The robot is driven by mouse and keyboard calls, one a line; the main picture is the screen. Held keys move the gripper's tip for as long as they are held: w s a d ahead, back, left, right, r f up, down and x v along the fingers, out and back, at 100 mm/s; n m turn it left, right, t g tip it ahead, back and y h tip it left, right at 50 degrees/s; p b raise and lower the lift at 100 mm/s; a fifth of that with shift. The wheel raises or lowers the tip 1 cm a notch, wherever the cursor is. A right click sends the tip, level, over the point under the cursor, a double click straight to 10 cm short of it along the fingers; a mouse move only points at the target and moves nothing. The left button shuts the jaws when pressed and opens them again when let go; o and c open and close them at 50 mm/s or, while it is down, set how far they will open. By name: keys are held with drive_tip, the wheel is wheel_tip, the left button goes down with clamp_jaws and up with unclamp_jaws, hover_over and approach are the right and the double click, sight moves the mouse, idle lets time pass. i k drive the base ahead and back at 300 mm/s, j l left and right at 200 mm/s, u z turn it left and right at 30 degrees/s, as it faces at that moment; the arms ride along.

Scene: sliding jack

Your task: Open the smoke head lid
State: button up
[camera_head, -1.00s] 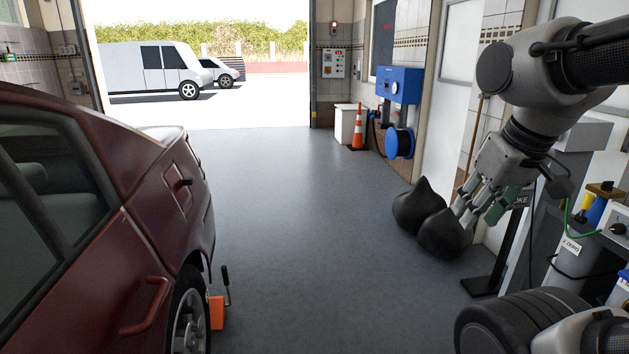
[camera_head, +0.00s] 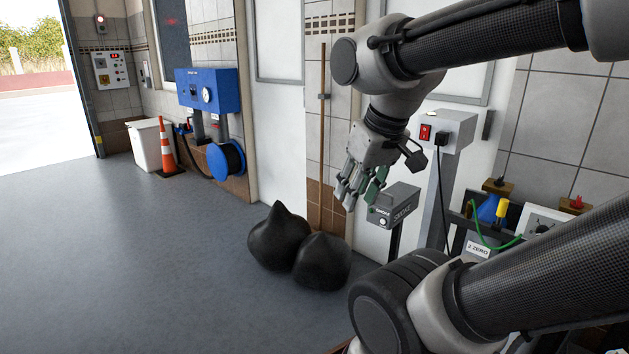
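The smoke head looks to be the small dark grey box (camera_head: 397,204) with partly readable lettering and a round light-coloured knob on its front, on a dark post. It stands right of centre. My gripper (camera_head: 353,200) hangs just left of the box in the picture, fingers pointing down. Its fingers are spread apart with nothing visible between them, so it is open. I cannot tell how far in depth it is from the box. The box's top looks closed; no separate lid edge can be made out.
A grey pedestal (camera_head: 441,140) with a red switch and black plug stands behind the box. Two black sacks (camera_head: 322,262) lie on the floor by the wall. A cluttered cart (camera_head: 478,250) with a green cable is at right. The floor at left is clear.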

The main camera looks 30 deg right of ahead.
sight(396, 190)
drive_tip(key=i+l+z, duration=0.3)
drive_tip(key=i, duration=0.2)
drive_tip(key=i+z, duration=0.25)
drive_tip(key=i, duration=0.25)
drive_tip(key=i+l+z, duration=0.2)
drive_tip(key=i+l, duration=0.4)
